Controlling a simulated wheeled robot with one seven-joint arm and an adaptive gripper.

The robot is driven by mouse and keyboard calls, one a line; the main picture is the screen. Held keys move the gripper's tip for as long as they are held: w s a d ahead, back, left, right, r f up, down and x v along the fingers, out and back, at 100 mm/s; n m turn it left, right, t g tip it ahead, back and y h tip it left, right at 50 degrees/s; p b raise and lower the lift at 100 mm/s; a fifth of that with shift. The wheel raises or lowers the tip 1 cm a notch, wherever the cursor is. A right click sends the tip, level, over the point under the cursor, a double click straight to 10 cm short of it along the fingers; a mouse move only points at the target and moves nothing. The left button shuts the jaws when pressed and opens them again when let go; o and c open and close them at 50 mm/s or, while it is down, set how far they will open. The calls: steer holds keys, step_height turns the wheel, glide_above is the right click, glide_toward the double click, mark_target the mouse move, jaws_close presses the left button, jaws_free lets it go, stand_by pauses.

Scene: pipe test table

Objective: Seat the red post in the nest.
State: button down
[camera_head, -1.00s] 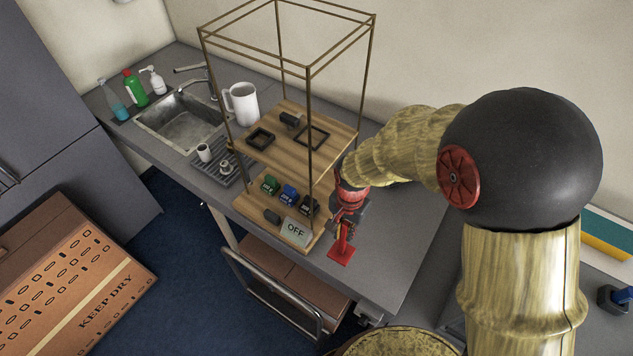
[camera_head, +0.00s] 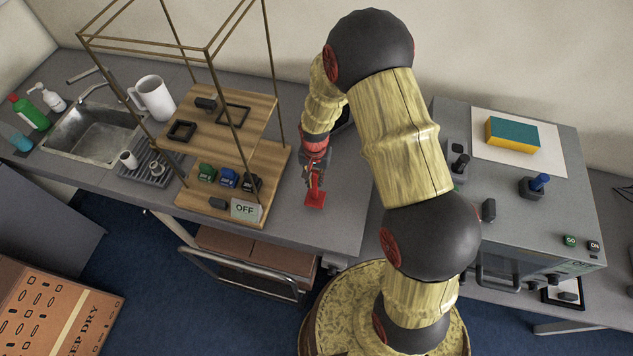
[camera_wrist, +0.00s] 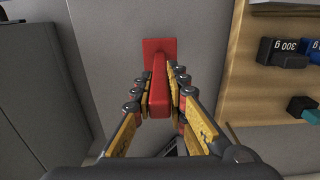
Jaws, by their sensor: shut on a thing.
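The red post (camera_head: 315,200) has a flat square red foot and a thin upright stem. My gripper (camera_head: 315,176) is shut on its stem, to the right of the wooden shelf over the grey counter. In the wrist view the red post (camera_wrist: 158,90) runs between the two fingers, with its square foot beyond them. I cannot tell whether the foot touches the counter. I cannot tell for sure which thing is the nest; blocks holding a black post (camera_head: 460,163) and a blue post (camera_head: 539,183) stand on the grey unit at the right.
The wooden shelf (camera_head: 262,160) with thin uprights holds square dark frames, several weights and an OFF sign (camera_head: 245,209). A teal and yellow sponge (camera_head: 512,134) lies on a white sheet on the grey unit (camera_head: 570,205). A white mug (camera_head: 155,98) stands by the sink (camera_head: 98,140).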

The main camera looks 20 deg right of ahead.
steer(key=f, duration=0.2)
steer(key=f+p, duration=0.1)
steer(key=shift+w+d+f, duration=0.25)
steer(key=shift+d+f, duration=0.05)
steer(key=shift+d, duration=0.05)
steer(key=shift+f, duration=0.15)
steer(key=shift+f, duration=0.15)
steer(key=c, duration=1.8)
jaws_free()
steer(key=shift+o, duration=0.2)
